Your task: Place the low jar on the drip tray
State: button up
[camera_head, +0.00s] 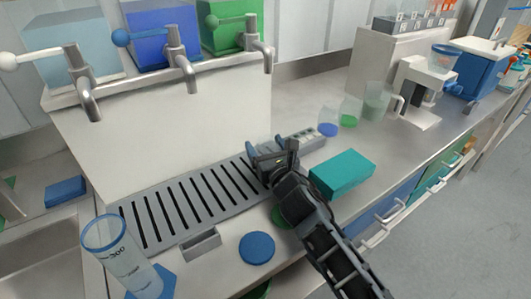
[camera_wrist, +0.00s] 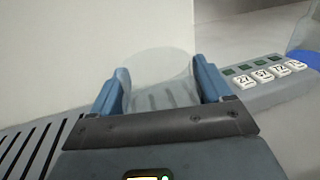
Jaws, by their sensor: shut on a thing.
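My gripper (camera_head: 272,152) is over the right end of the grey slotted drip tray (camera_head: 143,208), below the green tank's tap. In the wrist view its two blue-grey fingers (camera_wrist: 160,88) are shut on a clear, see-through low jar (camera_wrist: 160,65). Dark slots show through the jar's wall. In the head view the jar is hidden or too faint to make out behind my gripper. I cannot tell whether its base touches the tray. The tray's slots also show at the left of the wrist view (camera_wrist: 30,150).
A white tank stand (camera_head: 130,140) with several taps (camera_head: 185,70) rises behind the tray. A strip of numbered tiles (camera_head: 305,137) and a teal box (camera_head: 342,174) are to the right. A tall clear cylinder (camera_head: 122,255) and a blue disc (camera_head: 257,248) stand in front.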

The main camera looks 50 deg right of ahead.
jog(key=shift+f, duration=0.2)
jog(key=o, duration=1)
jog(key=shift+r, duration=0.25)
jog(key=b+v, duration=0.2)
jog(key=v, duration=0.9)
jog(key=shift+f+b, duration=0.15)
jog(key=shift+b, duration=0.15)
jog(key=shift+s+a, duration=0.2)
jog(key=shift+s, duration=0.25)
